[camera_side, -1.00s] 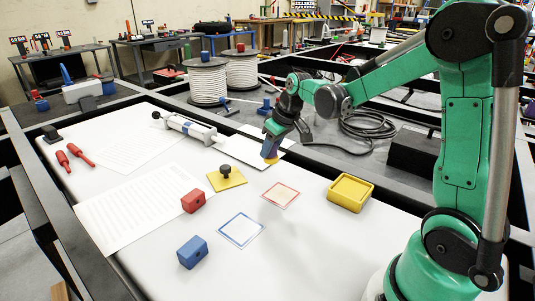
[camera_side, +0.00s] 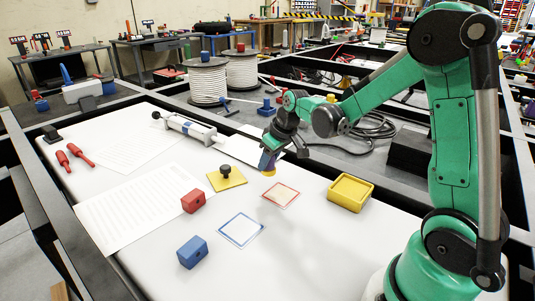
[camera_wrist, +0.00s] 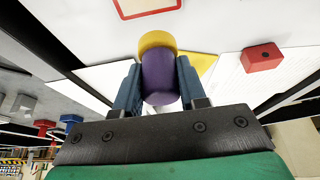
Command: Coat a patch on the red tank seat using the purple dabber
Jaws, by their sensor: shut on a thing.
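My gripper (camera_side: 272,149) is shut on the purple dabber (camera_side: 267,160), which points down with its yellow tip lowest. In the wrist view the purple dabber (camera_wrist: 160,78) sits between the two blue fingers, with its yellow end outward. The red tank seat (camera_side: 281,195) is a red-outlined square with a pale tan middle, flat on the white table. The dabber is above the table, behind the seat in the side view and apart from it. Part of the seat's red outline (camera_wrist: 150,13) shows at the top of the wrist view.
A blue-outlined square (camera_side: 240,230) lies in front of the seat. A yellow tray (camera_side: 350,193) stands to the right. A yellow plate with a black knob (camera_side: 226,178), a red block (camera_side: 193,201) and a blue block (camera_side: 192,252) are to the left.

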